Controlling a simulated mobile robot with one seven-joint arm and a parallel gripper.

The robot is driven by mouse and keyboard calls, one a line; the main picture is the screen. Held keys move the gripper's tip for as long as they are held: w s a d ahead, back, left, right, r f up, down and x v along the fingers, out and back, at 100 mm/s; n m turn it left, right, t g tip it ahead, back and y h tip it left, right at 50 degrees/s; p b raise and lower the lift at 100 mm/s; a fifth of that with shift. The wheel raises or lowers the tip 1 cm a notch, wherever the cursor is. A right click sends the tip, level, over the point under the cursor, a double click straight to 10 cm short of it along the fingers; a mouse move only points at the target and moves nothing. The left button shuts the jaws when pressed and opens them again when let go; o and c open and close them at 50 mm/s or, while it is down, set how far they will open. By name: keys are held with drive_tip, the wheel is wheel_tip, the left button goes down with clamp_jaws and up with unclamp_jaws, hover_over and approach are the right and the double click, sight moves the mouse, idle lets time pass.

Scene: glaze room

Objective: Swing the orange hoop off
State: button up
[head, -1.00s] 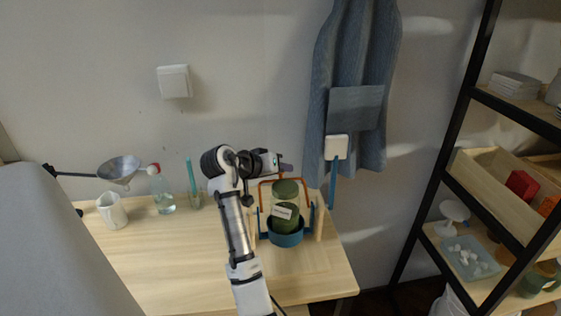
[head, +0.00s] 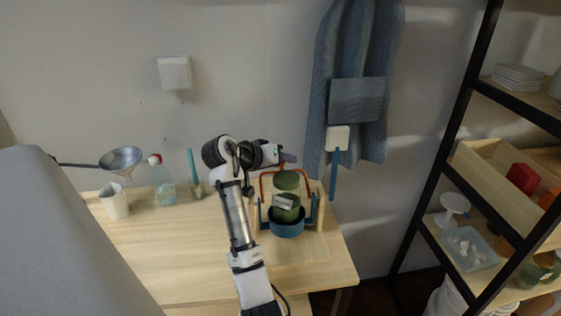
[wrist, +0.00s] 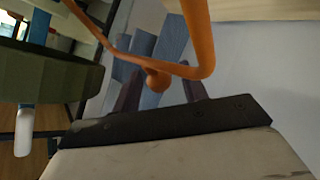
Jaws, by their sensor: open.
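The orange hoop (head: 263,184) stands upright, arching over a green-lidded jar (head: 286,182) that sits in a blue holder (head: 287,229) on the wooden table. My gripper (head: 287,157) is at the top of the hoop, reaching in from the left. In the wrist view the hoop (wrist: 201,42) shows large and close, with a small round orange knob near its bend. My gripper (wrist: 163,82) is open there, with one dark finger on each side of the knob. I cannot tell whether either finger touches it. The jar's dark green lid (wrist: 45,75) fills the left of that view.
A blue apron (head: 350,60) hangs behind. A shelf rack (head: 455,140) stands at right. The table front is clear.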

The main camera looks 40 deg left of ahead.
drive_tip(key=b+v, duration=0.4)
drive_tip(key=v, duration=1)
drive_tip(key=shift+w, duration=0.1)
